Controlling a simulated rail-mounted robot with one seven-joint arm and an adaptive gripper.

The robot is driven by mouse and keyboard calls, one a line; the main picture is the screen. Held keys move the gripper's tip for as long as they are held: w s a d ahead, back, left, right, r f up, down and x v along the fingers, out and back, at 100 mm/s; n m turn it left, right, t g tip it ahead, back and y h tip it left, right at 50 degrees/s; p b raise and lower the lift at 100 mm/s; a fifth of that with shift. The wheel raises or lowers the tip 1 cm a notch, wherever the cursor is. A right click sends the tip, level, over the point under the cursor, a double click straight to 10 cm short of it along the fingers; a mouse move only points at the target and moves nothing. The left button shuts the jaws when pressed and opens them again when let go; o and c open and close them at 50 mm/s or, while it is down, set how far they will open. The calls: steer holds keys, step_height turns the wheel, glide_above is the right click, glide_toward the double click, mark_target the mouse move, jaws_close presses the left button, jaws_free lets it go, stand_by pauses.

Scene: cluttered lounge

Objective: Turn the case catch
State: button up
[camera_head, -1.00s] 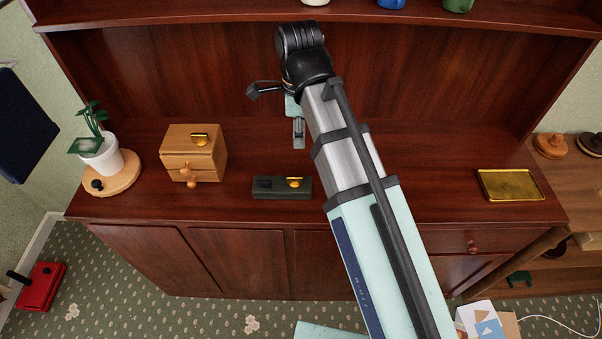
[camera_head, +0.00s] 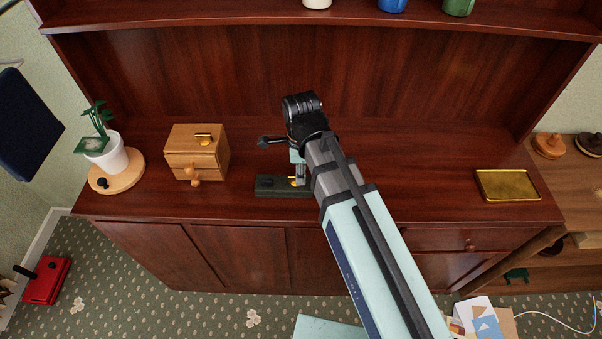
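A small dark green case (camera_head: 271,187) with a gold catch (camera_head: 293,182) lies on the wooden sideboard, left of my arm. My gripper (camera_head: 300,181) points down at the catch end of the case and partly hides the catch and the case's right end. I cannot tell whether the fingers touch the catch or how far apart they are.
A potted plant (camera_head: 109,156) stands on a round wooden board at the left. A gold tray (camera_head: 508,185) lies at the right. Mugs (camera_head: 392,5) stand on the shelf above. The sideboard top (camera_head: 420,160) is clear between my arm and the tray.

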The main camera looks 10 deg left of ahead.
steer(key=shift+f, duration=1.15)
jaws_close()
